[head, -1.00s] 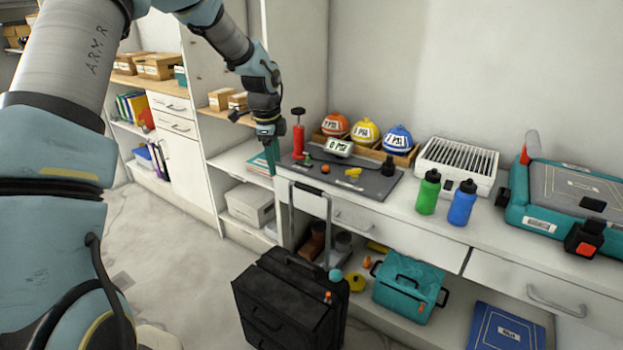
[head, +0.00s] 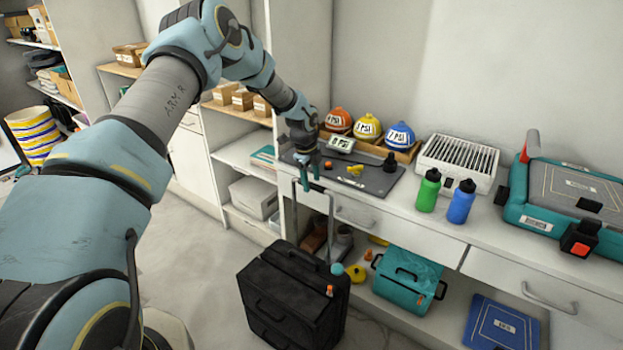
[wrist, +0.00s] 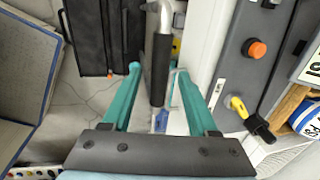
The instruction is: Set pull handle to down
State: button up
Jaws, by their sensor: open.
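The pull handle (head: 330,222) is a grey U-shaped frame standing raised out of a black suitcase (head: 292,296) on the floor. In the wrist view its black grip (wrist: 159,70) runs between my two teal fingers, and the suitcase (wrist: 105,35) lies beyond at upper left. My gripper (head: 312,172) is open at the top of the handle, in front of the counter edge. In the wrist view my gripper (wrist: 159,74) has a finger on each side of the grip, with gaps visible. Contact cannot be told.
A teal bag (head: 408,282) sits on the low shelf right of the suitcase. Floor left of the suitcase is clear.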

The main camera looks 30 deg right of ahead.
jog(key=shift+f, duration=0.45)
grip_shut()
dwell(1.1)
